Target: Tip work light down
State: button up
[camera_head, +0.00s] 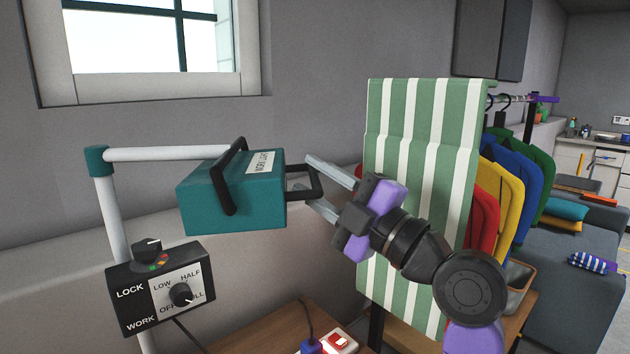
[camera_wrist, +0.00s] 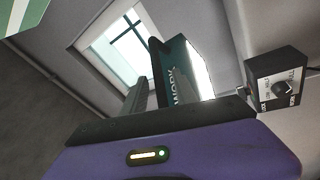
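The work light (camera_head: 235,195) is a teal box with a "WORK LIGHT" label and a black bracket, mounted at the end of a white horizontal tube. A black loop handle (camera_head: 319,180) sticks out of its right side. My gripper (camera_head: 299,174) points left at this handle. Its two grey fingers are apart, one above and one below the handle, with no visible grip on it. In the wrist view the work light (camera_wrist: 177,72) and its bright white face show just beyond the fingers. Exact contact with the handle cannot be told.
A control box (camera_head: 161,287) with knobs marked LOCK, WORK, LOW, HALF and FULL hangs on the white post. A green-striped panel (camera_head: 420,130) stands close behind my wrist. A power strip (camera_head: 335,344) lies on the wooden surface below. Colourful hanging covers (camera_head: 510,190) are at right.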

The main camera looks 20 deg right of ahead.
jog(key=b+v, duration=0.1)
jog(key=v, duration=0.6)
jog(key=shift+s+f+b, duration=0.2)
jog(key=shift+s+b, duration=0.1)
jog(key=shift+b, duration=0.1)
jog(key=shift+d, duration=0.15)
